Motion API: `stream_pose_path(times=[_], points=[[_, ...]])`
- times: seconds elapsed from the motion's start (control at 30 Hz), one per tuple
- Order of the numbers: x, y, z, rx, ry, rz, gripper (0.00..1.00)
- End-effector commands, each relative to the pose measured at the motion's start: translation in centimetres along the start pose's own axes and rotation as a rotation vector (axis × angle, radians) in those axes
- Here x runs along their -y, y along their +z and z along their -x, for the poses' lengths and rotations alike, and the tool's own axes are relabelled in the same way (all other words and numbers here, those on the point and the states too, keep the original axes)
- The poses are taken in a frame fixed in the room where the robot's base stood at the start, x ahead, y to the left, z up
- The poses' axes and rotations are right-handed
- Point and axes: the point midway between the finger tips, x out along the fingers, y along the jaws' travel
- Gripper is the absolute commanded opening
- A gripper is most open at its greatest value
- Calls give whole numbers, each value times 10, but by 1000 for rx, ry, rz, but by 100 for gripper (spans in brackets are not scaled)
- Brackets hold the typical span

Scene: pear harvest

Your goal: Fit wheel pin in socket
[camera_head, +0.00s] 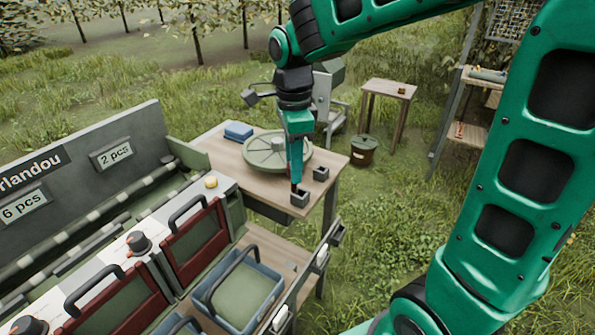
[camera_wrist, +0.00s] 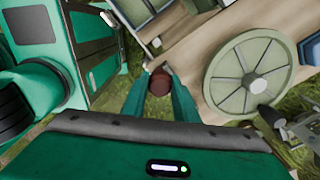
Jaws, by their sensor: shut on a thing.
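My gripper (camera_head: 295,182) points down over the front edge of the wooden table. It is shut on a reddish-brown pin, whose round end (camera_wrist: 159,84) shows between the two green fingers in the wrist view. In the head view only a small reddish bit of the pin shows at the fingertips. A small dark square socket block (camera_head: 300,199) is right below the fingertips at the table edge. I cannot tell whether the pin's lower end is above the socket or inside it. The large grey-green spoked wheel (camera_head: 264,153) lies flat on the table behind my gripper; it also shows in the wrist view (camera_wrist: 217,80).
A second dark block (camera_head: 321,174) sits on the table (camera_head: 333,158) to the right. A blue box (camera_head: 238,131) lies at the table's back left. Crates with handles (camera_head: 213,290) and a sorting bench fill the front left. A stool (camera_head: 388,90) and bucket (camera_head: 363,151) stand behind on grass.

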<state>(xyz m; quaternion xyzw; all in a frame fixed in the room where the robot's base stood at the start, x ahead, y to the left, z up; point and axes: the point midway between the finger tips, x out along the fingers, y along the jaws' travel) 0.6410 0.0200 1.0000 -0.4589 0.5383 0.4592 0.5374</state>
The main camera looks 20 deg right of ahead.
Motion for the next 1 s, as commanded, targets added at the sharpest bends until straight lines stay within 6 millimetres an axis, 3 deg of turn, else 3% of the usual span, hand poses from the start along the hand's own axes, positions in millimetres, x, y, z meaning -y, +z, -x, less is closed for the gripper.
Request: stream_pose_path(times=[0.2,0.43,0.63,1.0], points=[[-27,37,28,1,-3,5,3],[-47,64,48,1,-1,2,3],[-54,74,58,1,-1,1,3],[-55,75,78,1,-1,0,3]])
